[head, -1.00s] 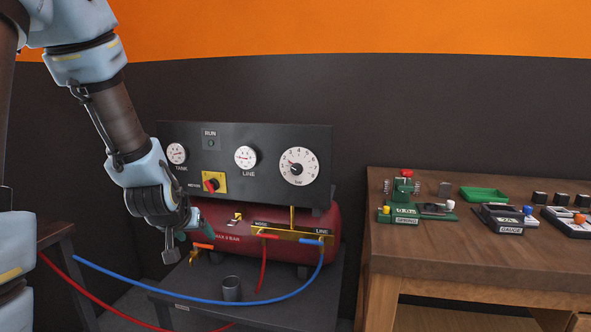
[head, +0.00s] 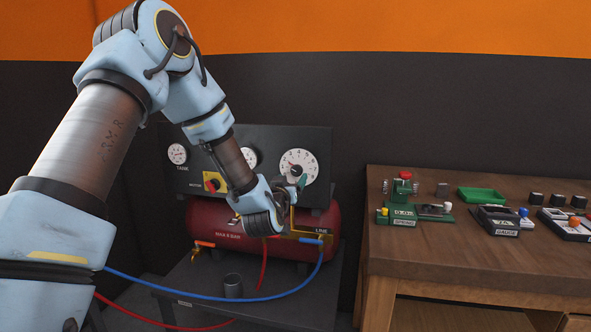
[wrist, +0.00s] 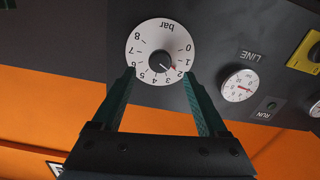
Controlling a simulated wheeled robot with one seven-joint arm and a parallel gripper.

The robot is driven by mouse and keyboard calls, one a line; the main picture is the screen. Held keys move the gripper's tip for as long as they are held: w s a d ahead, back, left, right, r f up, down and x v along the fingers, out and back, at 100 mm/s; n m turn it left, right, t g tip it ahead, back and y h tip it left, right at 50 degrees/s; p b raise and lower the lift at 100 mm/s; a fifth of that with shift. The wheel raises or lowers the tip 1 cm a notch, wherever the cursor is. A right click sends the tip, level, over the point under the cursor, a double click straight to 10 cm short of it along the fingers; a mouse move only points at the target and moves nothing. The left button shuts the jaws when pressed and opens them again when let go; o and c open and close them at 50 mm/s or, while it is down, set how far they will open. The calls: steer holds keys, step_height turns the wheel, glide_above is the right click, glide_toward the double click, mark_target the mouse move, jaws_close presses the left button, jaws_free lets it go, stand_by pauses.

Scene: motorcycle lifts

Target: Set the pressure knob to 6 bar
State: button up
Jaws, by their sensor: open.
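The pressure knob (wrist: 162,62) is a small black knob at the centre of a round white dial marked 0 to 8 bar. The dial (head: 298,161) is at the right of the black panel in the head view, its lower part partly covered by my gripper (head: 293,185). In the wrist view the dial appears upside down, and the red pointer lies between 1 and 2, close to 2. My gripper (wrist: 159,76) is open and empty. Its green fingers reach towards the dial, with the tips overlapping its lower edge. The remaining gap to the panel is unclear.
The LINE gauge (wrist: 240,86) and RUN lamp (wrist: 270,105) are beside the dial. A red tank (head: 215,217) with blue and red hoses sits below the panel. A wooden bench (head: 470,250) with several small devices stands at the right.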

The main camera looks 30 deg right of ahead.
mark_target(296, 172)
steer(key=p+x, duration=0.1)
steer(key=x, duration=0.5)
steer(key=shift+p, duration=0.35)
steer(key=shift+c, duration=0.2)
jaws_close()
